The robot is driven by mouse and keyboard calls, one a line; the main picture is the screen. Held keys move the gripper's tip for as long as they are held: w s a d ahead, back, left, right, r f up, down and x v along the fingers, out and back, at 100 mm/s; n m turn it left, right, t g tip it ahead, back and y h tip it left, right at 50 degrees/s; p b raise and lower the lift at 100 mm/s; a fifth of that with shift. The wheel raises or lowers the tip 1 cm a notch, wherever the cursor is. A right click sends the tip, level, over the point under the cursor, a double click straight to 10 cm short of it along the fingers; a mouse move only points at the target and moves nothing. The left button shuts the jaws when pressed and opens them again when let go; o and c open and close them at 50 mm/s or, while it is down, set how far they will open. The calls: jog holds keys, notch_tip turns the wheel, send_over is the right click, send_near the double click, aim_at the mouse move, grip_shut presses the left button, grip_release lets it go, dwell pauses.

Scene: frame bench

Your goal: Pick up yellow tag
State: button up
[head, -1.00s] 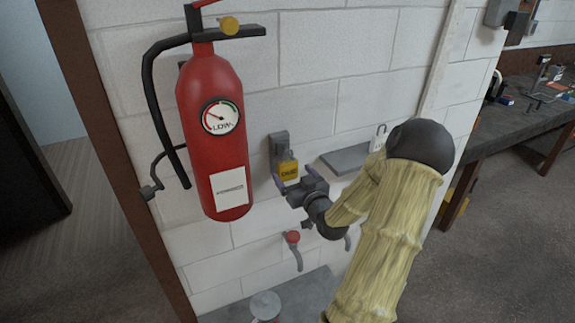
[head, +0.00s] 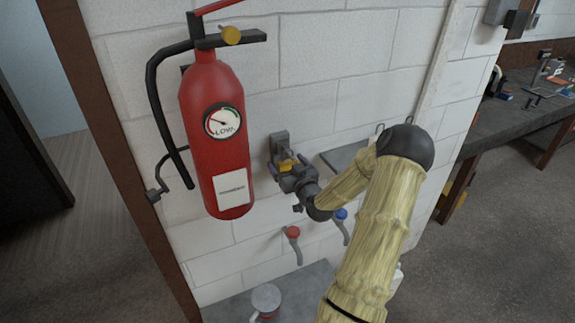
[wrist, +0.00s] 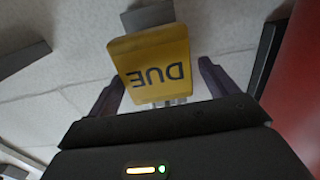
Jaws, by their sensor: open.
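The yellow tag (head: 285,165) hangs from a grey wall bracket (head: 279,141), to the right of the red fire extinguisher. In the head view my gripper partly hides it. In the wrist view the tag (wrist: 152,60) shows its dark lettering "DUE" upside down. My gripper (head: 288,168) is open at the tag. In the wrist view its two fingers (wrist: 162,72) stand on either side of the tag's lower-pictured end, with a visible gap at the right. I cannot tell whether the left finger touches it.
The fire extinguisher (head: 217,140) hangs close on the left. A grey shelf (head: 345,157) sticks out at the right. A red-knobbed handle (head: 293,233) and a blue-knobbed one (head: 341,215) are below. A mug (head: 266,299) stands on the grey ledge (head: 227,310).

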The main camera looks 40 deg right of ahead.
jog(key=shift+c, duration=0.4)
jog(key=c, duration=1)
jog(key=shift+r, duration=0.1)
jog(key=shift+r+b, duration=0.6)
jog(key=shift+b, duration=0.15)
jog(key=shift+b+v, duration=6.1)
jog(key=shift+v, duration=2.95)
